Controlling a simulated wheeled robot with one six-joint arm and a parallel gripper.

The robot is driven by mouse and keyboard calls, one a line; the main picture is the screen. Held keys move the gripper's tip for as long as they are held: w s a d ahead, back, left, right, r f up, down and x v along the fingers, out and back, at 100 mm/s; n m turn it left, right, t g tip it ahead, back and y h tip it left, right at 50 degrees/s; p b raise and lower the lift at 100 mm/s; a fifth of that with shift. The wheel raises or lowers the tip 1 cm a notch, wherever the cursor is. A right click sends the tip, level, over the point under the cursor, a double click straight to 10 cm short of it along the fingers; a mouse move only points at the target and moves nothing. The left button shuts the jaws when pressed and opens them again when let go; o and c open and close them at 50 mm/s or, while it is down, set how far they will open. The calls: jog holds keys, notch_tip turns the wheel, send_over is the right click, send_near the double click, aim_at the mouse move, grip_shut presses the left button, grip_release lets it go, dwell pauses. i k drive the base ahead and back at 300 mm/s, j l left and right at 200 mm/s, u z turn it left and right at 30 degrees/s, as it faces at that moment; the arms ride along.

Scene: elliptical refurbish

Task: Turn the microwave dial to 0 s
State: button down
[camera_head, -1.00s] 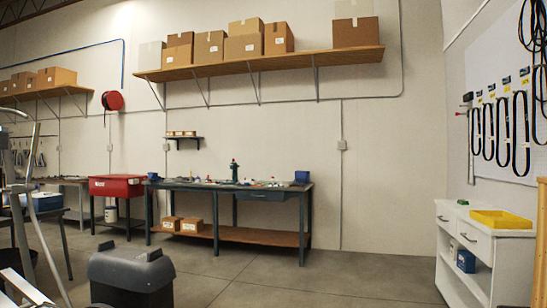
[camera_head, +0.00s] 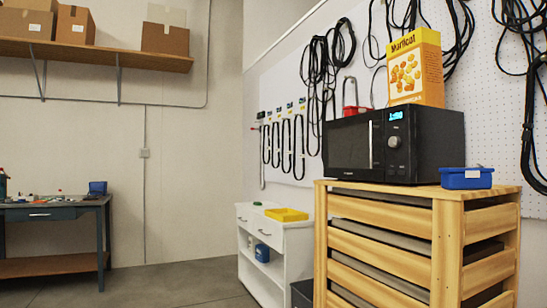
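The black microwave (camera_head: 437,142) stands on top of a wooden slatted cabinet (camera_head: 446,250) at the right. Its door with a dark window is on the left of its front. The control panel is on the right of the front, with a small lit blue display (camera_head: 396,116) whose digits are too small to read. The round dial (camera_head: 394,141) sits below the display; its setting cannot be told. My gripper is not in view.
A yellow food box (camera_head: 416,70) stands on the microwave. A blue bin (camera_head: 466,178) sits at the cabinet top's right. A white cabinet (camera_head: 292,242) with a yellow tray (camera_head: 286,214) stands left of the wooden one. Grey floor (camera_head: 190,290) is clear at lower left.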

aim_at(394, 142)
jog(key=z, duration=1)
